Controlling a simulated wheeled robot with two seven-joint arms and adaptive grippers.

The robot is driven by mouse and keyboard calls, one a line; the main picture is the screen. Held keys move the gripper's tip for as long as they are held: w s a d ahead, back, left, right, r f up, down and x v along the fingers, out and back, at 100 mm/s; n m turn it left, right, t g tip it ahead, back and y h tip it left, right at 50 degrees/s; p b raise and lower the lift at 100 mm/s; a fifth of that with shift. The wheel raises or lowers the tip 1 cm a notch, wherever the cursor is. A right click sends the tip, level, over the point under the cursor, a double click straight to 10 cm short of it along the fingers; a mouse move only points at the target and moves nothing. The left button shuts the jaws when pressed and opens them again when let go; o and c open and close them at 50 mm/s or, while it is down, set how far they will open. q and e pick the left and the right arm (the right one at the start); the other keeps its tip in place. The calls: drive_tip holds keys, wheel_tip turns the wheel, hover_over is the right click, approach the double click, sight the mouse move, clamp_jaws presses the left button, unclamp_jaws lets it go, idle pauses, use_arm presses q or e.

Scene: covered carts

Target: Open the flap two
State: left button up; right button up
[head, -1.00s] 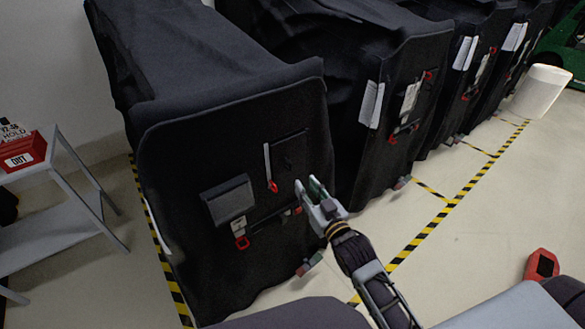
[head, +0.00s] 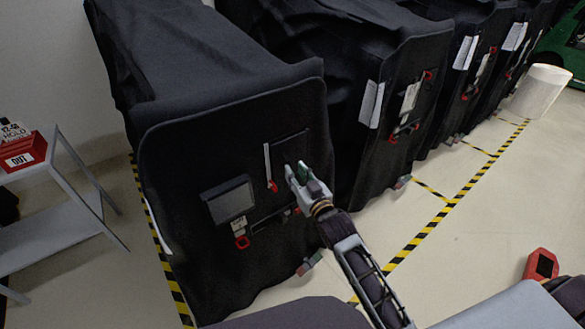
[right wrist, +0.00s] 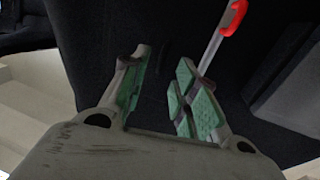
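The nearest cart has a black fabric cover (head: 190,270). On its front is a dark rectangular flap (head: 289,147), with a pale strip (head: 267,158) along its left edge and a red tab (head: 272,187) at the strip's lower end. I cannot tell which flap is number two. My right gripper (head: 294,173) is in front of the flap's lower part, just right of the red tab. In the right wrist view its green-padded fingers (right wrist: 160,88) are apart with nothing between them; the strip's red end (right wrist: 233,17) shows beyond the right finger. My left gripper is not in view.
A grey panel (head: 231,201) and a red ring (head: 242,242) are lower left on the cover. Other covered carts (head: 375,150) stand to the right. A grey shelf cart (head: 60,225) with a red box (head: 24,152) is at left. Floor (head: 480,215) at right is mostly clear.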

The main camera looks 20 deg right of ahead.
sight(291, 166)
drive_tip(key=shift+w+a, duration=0.15)
drive_tip(key=shift+w, duration=0.65)
drive_tip(key=shift+w+a, duration=0.1)
drive_tip(key=shift+w, duration=0.7)
clamp_jaws()
